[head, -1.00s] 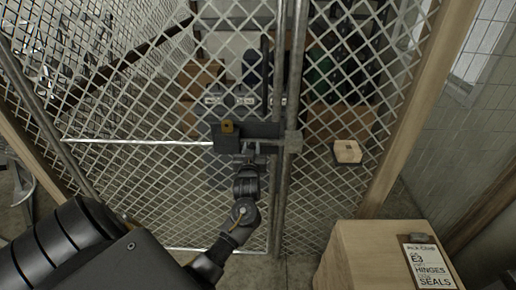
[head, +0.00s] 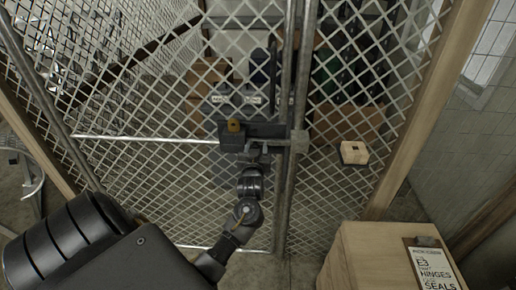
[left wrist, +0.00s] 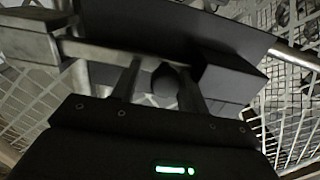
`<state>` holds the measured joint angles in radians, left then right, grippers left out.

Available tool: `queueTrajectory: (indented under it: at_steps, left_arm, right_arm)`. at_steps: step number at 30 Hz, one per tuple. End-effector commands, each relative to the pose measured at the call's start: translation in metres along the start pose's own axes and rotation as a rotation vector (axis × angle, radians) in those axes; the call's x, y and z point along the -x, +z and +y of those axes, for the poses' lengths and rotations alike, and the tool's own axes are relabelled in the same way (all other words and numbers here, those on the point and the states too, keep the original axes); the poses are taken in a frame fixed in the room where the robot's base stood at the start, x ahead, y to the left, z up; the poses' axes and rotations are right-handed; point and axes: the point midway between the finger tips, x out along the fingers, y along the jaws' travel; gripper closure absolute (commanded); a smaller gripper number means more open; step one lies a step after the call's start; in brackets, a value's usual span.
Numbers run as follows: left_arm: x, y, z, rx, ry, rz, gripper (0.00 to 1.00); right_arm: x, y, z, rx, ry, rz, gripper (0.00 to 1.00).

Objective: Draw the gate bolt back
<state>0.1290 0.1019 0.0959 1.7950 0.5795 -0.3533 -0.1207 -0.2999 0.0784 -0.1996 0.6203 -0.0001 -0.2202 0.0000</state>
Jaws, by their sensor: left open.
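The gate bolt (head: 262,131) is a dark metal assembly on the mesh gate, beside the vertical metal posts. My left gripper (head: 256,152) is just below and in front of the bolt. In the left wrist view my left gripper (left wrist: 158,88) is open. A dark rounded knob (left wrist: 166,76) shows between its two fingers, apparently not clamped. A pale metal bar (left wrist: 95,52) and dark housing (left wrist: 225,75) lie just beyond the fingers. My right gripper is not in view.
The mesh gate (head: 170,185) stands closed against the metal post (head: 299,80). A wooden crate (head: 372,255) with a clipboard (head: 433,265) stands at the lower right. Behind the mesh are boxes and dark containers, and a small pale block (head: 354,153).

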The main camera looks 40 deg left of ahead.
Motion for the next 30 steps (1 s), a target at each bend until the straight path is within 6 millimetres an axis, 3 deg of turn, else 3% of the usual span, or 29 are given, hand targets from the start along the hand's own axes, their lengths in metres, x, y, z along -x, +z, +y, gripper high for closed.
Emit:
queueTrajectory:
  at_steps: [18,30]
  left_arm:
    - [0.098,0.002,0.004,0.001,0.003,-0.002,0.5]
    - [0.106,0.0,0.003,-0.002,0.002,0.0,0.5]
  right_arm:
    - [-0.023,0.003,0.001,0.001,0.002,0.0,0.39]
    - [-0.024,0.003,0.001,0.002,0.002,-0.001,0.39]
